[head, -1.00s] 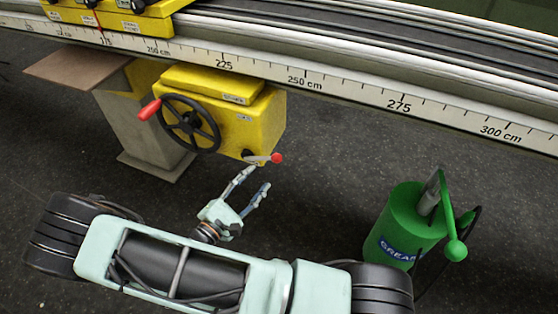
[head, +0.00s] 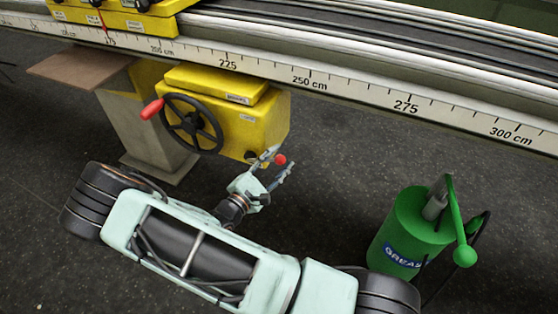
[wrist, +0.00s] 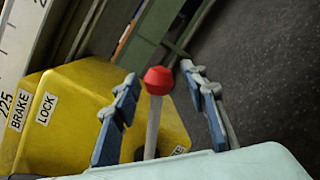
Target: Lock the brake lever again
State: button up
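The brake lever is a pale rod (wrist: 153,128) with a red ball knob (wrist: 158,80), sticking out from the yellow housing (wrist: 82,98). In the head view the red knob (head: 280,160) shows at the housing's lower right corner. The housing bears a BRAKE label (wrist: 19,111) and a LOCK label (wrist: 46,109); the rod stands well right of both. A smaller label (wrist: 178,150) near the rod's base is unreadable. My gripper (head: 282,157) is open, its fingers on either side of the knob with gaps visible in the wrist view. The rod's base is partly hidden.
A black handwheel (head: 191,123) with a red handle sits left of the lever. A long rail with a centimetre scale (head: 330,84) runs above. A green grease pump (head: 408,230) stands on the floor at right. The floor between is clear.

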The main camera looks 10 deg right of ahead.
jog(key=shift+c, duration=0.3)
grip_shut()
jog(key=shift+w+a+r+n+p, duration=0.2)
jog(key=shift+a+r+n+p, duration=0.05)
jog(key=shift+r+n+p, duration=0.35)
jog(key=shift+w+a+r+n+p, duration=0.15)
jog(key=shift+a+r+n+p, duration=0.1)
jog(key=shift+r+n+p, duration=0.35)
jog(key=shift+w+a+r+n+t+p, duration=0.45)
jog(key=shift+a+r+n+p, duration=0.2)
jog(key=shift+n, duration=0.35)
